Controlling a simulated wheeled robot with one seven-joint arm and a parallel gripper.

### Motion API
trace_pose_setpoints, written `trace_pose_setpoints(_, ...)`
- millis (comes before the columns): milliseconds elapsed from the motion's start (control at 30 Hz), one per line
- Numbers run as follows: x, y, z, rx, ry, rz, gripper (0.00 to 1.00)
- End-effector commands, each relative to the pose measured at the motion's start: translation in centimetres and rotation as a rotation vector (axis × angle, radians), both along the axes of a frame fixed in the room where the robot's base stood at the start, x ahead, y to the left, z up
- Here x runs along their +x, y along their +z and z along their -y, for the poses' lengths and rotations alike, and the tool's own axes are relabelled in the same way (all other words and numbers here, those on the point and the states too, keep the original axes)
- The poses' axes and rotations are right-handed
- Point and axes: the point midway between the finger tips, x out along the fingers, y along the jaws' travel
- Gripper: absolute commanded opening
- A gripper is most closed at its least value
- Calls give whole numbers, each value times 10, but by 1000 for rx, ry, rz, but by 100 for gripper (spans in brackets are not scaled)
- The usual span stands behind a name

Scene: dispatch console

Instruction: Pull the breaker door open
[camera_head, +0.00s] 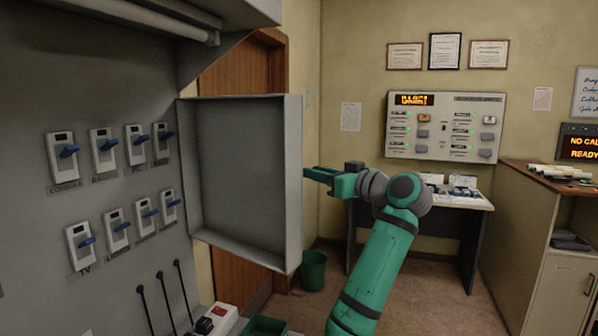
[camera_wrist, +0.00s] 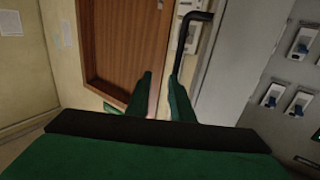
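The breaker door (camera_head: 245,175) is a grey, shallow, tray-like panel. In the head view it stands swung out from the breaker panel (camera_head: 110,265), its inner side facing the camera and the switches uncovered. My gripper (camera_head: 308,174) is just right of the door's free edge; any contact is unclear. In the wrist view, the door (camera_wrist: 204,75) shows as a narrow pale strip with a black bar handle (camera_wrist: 187,35). My gripper (camera_wrist: 161,75) has a gap between its fingers. The handle's lower end is by the right fingertip, partly hidden by it.
Several blue-lever switches (camera_head: 68,151) sit on the breaker panel. A brown wooden door (camera_head: 233,262) stands behind the breaker door. A green bin (camera_head: 313,270) is on the floor beside a desk (camera_head: 470,225). A wooden-topped cabinet (camera_head: 540,235) is at the right.

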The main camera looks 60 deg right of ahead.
Motion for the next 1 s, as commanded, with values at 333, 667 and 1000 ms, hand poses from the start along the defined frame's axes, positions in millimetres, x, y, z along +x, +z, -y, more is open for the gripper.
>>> trace_pose_setpoints(333, -40, 2, -14, 2, 24, 0, 17)
trace_pose_setpoints(667, -41, 2, -16, 2, 29, -2, 17)
trace_pose_setpoints(1000, -41, 2, -16, 2, 30, -3, 17)
